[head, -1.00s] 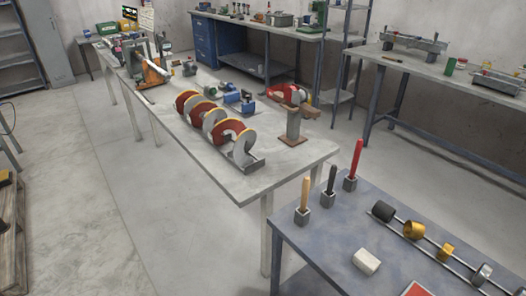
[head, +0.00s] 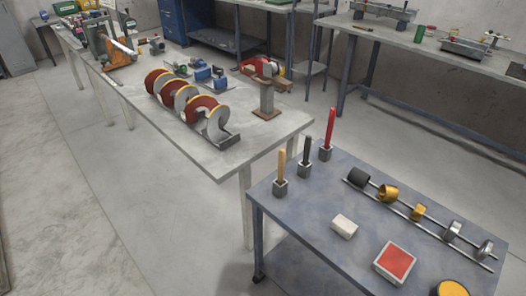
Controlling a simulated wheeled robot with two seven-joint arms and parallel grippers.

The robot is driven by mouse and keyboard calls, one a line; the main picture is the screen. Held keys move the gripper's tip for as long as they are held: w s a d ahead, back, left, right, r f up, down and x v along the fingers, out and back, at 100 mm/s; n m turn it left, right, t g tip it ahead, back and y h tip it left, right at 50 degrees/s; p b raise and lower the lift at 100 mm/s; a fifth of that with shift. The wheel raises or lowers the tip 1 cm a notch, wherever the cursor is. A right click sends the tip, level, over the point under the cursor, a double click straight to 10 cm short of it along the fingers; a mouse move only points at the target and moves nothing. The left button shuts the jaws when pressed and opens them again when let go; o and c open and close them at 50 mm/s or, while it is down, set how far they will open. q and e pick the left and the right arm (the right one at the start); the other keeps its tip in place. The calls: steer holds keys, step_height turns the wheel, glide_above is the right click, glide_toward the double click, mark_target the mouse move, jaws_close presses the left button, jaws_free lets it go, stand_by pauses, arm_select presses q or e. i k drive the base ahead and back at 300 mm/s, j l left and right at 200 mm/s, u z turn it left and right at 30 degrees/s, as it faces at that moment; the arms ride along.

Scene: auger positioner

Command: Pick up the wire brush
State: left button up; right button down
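I cannot single out the wire brush for certain in the head view. Three upright handles stand in small grey blocks on the near blue-grey table: a wooden one (head: 281,167), a black one (head: 307,150) and a red one (head: 329,128). A dark roll-shaped piece (head: 358,177) and a gold one (head: 388,193) sit on a pair of rails to their right. Neither of my grippers is in view.
The near table (head: 300,215) also holds a white block (head: 344,226), a red-topped box (head: 395,262) and a yellow-topped round item (head: 452,289). A long table (head: 215,158) behind it carries a red auger (head: 181,97). Open floor lies to the left.

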mark_target(282, 152)
steer(key=i+j, duration=0.15)
steer(key=j, duration=0.3)
steer(key=i+j+z, duration=0.15)
steer(key=j, duration=0.3)
steer(key=i+j, duration=0.1)
steer(key=j, duration=0.4)
steer(key=i+j+z, duration=0.1)
steer(key=j, duration=0.35)
steer(key=i+j, duration=0.15)
steer(key=j, duration=0.35)
steer(key=z, duration=0.05)
